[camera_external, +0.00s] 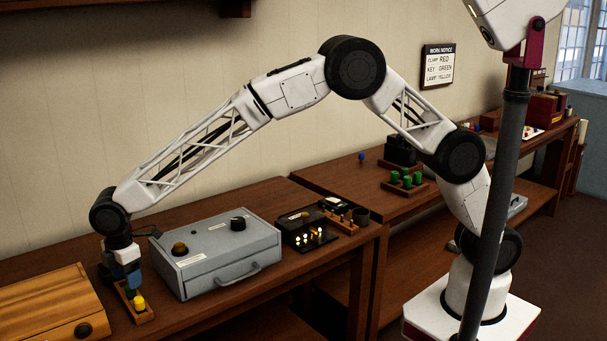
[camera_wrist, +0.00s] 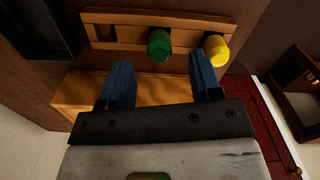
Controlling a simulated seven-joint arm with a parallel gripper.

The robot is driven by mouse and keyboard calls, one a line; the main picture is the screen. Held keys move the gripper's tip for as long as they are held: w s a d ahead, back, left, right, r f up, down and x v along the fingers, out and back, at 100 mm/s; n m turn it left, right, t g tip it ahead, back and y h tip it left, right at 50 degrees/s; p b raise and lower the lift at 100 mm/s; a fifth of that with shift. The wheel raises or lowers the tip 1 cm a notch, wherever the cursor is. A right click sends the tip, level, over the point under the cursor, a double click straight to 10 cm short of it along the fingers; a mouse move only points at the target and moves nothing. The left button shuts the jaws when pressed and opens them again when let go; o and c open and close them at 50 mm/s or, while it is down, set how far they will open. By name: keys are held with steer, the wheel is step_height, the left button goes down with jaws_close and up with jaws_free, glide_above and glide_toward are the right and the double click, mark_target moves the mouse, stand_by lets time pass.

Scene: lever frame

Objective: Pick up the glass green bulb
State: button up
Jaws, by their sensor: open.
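The green bulb (camera_wrist: 159,46) stands in a small wooden rack (camera_wrist: 130,18) in the wrist view, beside a yellow bulb (camera_wrist: 216,47) to its right. My gripper (camera_wrist: 159,62) is open, with its two blue fingers apart and nothing held. The green bulb shows in the gap just beyond the fingertips, and the right fingertip is close to the yellow bulb. In the external view my gripper (camera_external: 127,282) points down over the rack (camera_external: 147,318). The yellow bulb (camera_external: 139,303) shows clearly there; the green bulb (camera_external: 130,293) is mostly hidden by the fingers.
A grey metal box (camera_external: 215,255) with a handle and knobs stands right of the rack. A wooden box (camera_external: 45,305) with a black knob stands to the left. Farther right are a black panel with small lamps (camera_external: 310,238) and a holder with green pieces (camera_external: 406,180).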

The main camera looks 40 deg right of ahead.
mark_target(131, 293)
steer(key=shift+f, duration=2.1)
steer(key=c, duration=1)
